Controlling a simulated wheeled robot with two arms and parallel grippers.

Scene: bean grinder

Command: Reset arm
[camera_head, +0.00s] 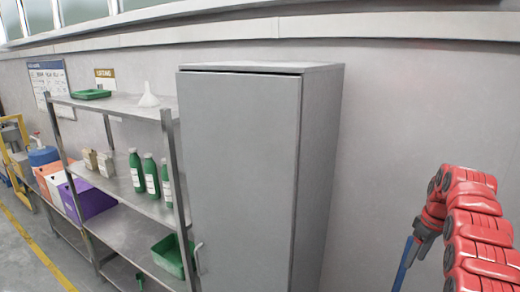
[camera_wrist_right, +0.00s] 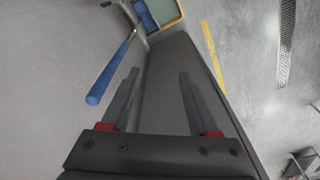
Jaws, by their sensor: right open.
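My right arm (camera_head: 475,225), with red segments, is raised at the right edge of the head view, to the right of the grey cabinet (camera_head: 240,170). My right gripper (camera_wrist_right: 158,73) shows in the right wrist view with its two dark fingers apart and nothing between them. A blue handle (camera_wrist_right: 109,75) is beside the left finger in that view, outside the jaws. A blue bar (camera_head: 405,262) shows just below my right arm in the head view; I cannot tell whether it is the same thing. My left gripper is not in view.
A metal shelf (camera_head: 115,103) left of the cabinet holds a green tray (camera_head: 91,94), a white funnel (camera_head: 148,96), green bottles (camera_head: 151,176), a purple bin (camera_head: 92,198) and a green bin (camera_head: 170,256). The wall right of the cabinet is bare.

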